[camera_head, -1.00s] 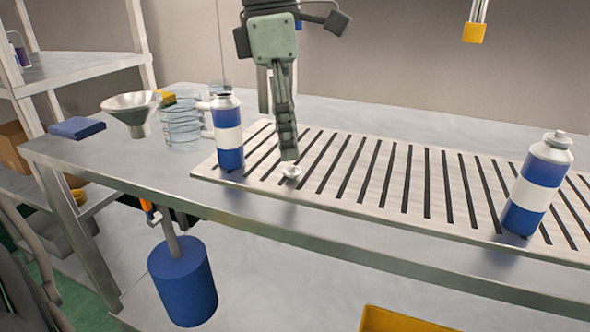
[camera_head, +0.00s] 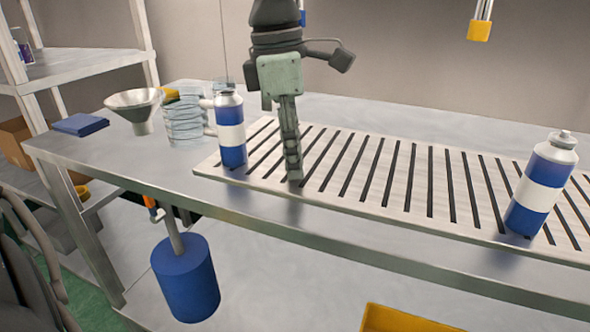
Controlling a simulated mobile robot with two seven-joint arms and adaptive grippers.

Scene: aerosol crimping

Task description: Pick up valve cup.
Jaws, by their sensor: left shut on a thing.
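My left gripper (camera_head: 294,172) comes down from the top middle onto the slotted metal grate (camera_head: 405,180). Its fingertips are at the near side of the grate, to the right of the left aerosol can. The fingers are shut on the valve cup, a small white piece seen in the earlier frame at this spot. The valve cup itself is now hidden by the fingers. My right gripper is not in view.
A blue and white can (camera_head: 230,130) stands left of the gripper, and another can (camera_head: 541,185) stands at the right of the grate. A metal funnel (camera_head: 138,103), clear containers (camera_head: 185,120) and a blue pad (camera_head: 80,124) are on the left. The middle grate is clear.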

